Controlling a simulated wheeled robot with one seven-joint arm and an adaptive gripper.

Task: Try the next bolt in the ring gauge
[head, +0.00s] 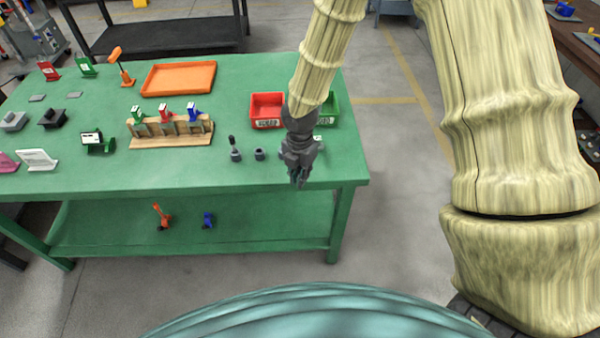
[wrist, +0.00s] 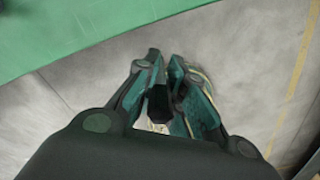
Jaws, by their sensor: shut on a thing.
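My gripper (head: 299,172) hangs at the front right edge of the green table in the head view. In the wrist view my gripper (wrist: 165,68) has its fingers close together around a dark bolt (wrist: 158,102), with grey floor below it. The bolt is hard to make out in the head view. A small dark grey ring-like piece (head: 259,154), which may be the ring gauge, stands on the table left of my gripper. A dark upright piece with a thin top (head: 235,150) stands left of that. Small pieces behind my gripper are partly hidden.
A red bin (head: 267,110) and a green bin (head: 330,108) stand behind my gripper, the green one partly covered by my arm. A wooden rack (head: 171,134) with coloured pieces and an orange tray (head: 178,78) stand to the left. The green table (head: 225,80) has bare room between.

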